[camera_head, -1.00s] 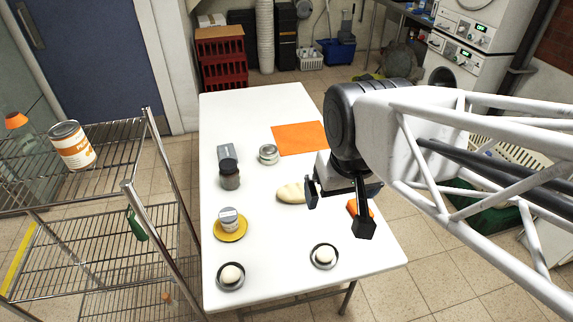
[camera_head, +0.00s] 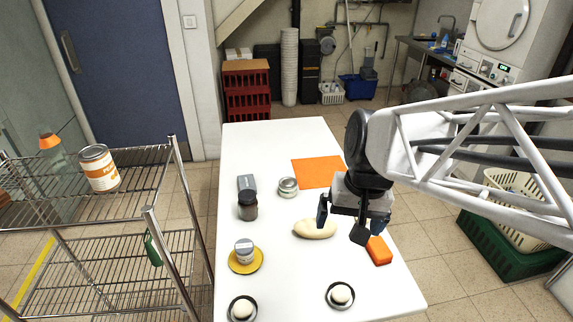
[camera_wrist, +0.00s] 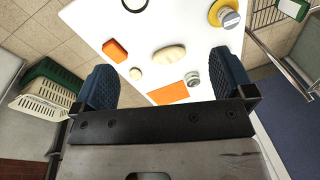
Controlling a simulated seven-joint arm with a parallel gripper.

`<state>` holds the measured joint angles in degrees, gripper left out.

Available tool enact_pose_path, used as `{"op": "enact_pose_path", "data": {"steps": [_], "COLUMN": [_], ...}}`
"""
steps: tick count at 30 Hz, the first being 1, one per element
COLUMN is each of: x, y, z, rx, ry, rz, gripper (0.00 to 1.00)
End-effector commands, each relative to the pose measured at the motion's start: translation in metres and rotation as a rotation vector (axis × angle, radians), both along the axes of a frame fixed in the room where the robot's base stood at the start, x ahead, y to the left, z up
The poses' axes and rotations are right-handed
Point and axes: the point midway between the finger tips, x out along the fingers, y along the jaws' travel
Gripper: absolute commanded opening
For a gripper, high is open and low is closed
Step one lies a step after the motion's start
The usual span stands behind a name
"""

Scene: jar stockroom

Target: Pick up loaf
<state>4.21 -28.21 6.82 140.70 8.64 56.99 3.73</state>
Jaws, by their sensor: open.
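The loaf (camera_head: 315,229) is a pale, oblong piece of bread lying on the white table. In the wrist view the loaf (camera_wrist: 169,54) shows whole, between and beyond the fingertips. My gripper (camera_head: 351,219) is open and empty, above the table at the loaf's right end. One finger overlaps the loaf's upper edge in the head view. In the wrist view both blue pads of my gripper (camera_wrist: 165,82) are wide apart, with nothing between them.
An orange block (camera_head: 378,250) lies right of the loaf. A small cream item (camera_wrist: 136,73) lies near it in the wrist view. An orange mat (camera_head: 318,172), jars (camera_head: 288,187) and a yellow plate (camera_head: 258,265) surround it. A wire rack (camera_head: 100,225) stands left.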

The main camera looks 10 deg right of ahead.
Motion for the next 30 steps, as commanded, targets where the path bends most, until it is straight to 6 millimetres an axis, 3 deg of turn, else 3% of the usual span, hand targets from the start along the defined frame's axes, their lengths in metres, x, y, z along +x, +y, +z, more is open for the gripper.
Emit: {"op": "enact_pose_path", "data": {"steps": [17, 30], "x": [0.083, 0.144], "y": [-0.011, -0.032], "z": [-0.053, -0.106], "rx": [0.258, 0.456], "ry": [0.257, 0.439], "rz": [-0.308, -0.552], "gripper": [1.00, 1.00]}}
